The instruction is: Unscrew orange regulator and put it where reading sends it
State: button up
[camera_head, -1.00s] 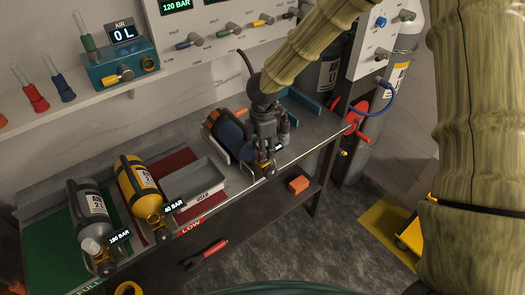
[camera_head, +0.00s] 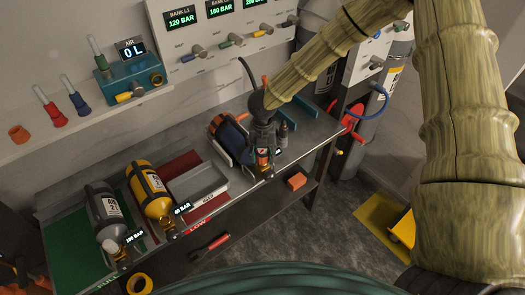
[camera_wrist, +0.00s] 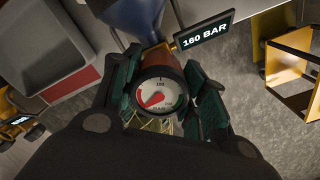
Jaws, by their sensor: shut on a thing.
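The orange regulator (camera_wrist: 165,68), with a round dial gauge (camera_wrist: 158,97) on its near end, sits between my gripper's fingers (camera_wrist: 168,104) in the wrist view. The dial has a red zone at lower left and a green zone at right; the needle reading is unclear. The regulator is at the neck of a blue cylinder (camera_wrist: 132,14), which has a 160 BAR display (camera_wrist: 203,36) beside it. In the head view my gripper (camera_head: 263,152) is shut on the regulator (camera_head: 263,160) at the blue cylinder (camera_head: 232,136) in its cradle. Whether its thread is still engaged is hidden.
A grey tray (camera_head: 212,192) stands left of the cradle. A yellow cylinder (camera_head: 149,188) marked 40 BAR and a grey cylinder (camera_head: 106,212) marked 180 BAR lie further left, near the red LOW mat (camera_head: 207,210) and green FULL mat (camera_head: 72,245). An orange block (camera_head: 297,181) is on the lower shelf.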

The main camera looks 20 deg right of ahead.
jog(key=n+p, duration=0.4)
jog(key=n, duration=0.2)
jog(key=shift+r+p, duration=0.2)
jog(key=shift+p, duration=0.2)
jog(key=shift+f+n, duration=0.2)
jog(key=shift+n, duration=0.7)
jog(key=n, duration=0.7)
jog(key=o, duration=1.2)
jog(key=shift+c, duration=0.2)
